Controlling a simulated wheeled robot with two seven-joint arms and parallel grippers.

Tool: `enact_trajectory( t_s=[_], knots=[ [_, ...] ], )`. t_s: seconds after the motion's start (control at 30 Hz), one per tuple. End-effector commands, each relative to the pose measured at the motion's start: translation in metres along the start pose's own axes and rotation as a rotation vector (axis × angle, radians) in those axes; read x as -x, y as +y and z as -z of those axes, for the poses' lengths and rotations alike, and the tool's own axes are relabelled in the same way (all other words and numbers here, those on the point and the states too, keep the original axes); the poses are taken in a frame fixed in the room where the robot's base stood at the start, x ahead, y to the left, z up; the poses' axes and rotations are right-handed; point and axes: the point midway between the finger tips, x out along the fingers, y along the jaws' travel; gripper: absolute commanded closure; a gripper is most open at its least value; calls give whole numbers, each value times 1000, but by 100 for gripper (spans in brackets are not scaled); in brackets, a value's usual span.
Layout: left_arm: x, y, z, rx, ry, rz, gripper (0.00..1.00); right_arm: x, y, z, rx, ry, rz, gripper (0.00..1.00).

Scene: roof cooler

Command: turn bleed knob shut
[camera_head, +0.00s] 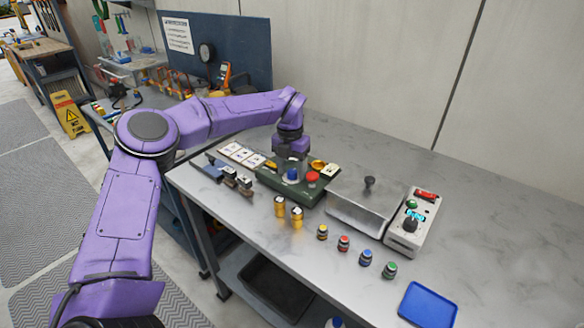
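My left gripper (291,167) points down over a dark green block (272,180) on the bench. Its fingers are close to a blue knob (292,175) on that block; whether they touch it or how far apart they are is too small to tell. A red knob (312,177) sits just right of it, and a yellow part (318,165) is behind. No readable label shows which of these is the bleed knob. The gripper hides part of the block's middle. My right gripper is not in view.
A metal box with a black-knobbed lid (350,208) and a grey control box (402,240) stand to the right. Several small coloured-top pieces and a blue tray (430,306) lie in front. White cards (240,153) lie left. The bench's right side is clear.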

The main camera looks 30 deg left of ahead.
Motion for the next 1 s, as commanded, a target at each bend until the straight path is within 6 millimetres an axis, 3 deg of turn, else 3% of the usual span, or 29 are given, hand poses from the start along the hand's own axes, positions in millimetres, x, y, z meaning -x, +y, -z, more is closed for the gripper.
enact_trajectory(
  t_s=[0.27, 0.7, 1.0],
  knots=[
    [5, 0, -1, 0, -5, 0, 42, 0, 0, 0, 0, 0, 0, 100],
    [94, 0, -1, 0, -4, -1, 42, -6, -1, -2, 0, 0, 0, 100],
    [106, 0, -1, -1, -2, 0, 42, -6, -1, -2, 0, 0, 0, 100]
  ],
)
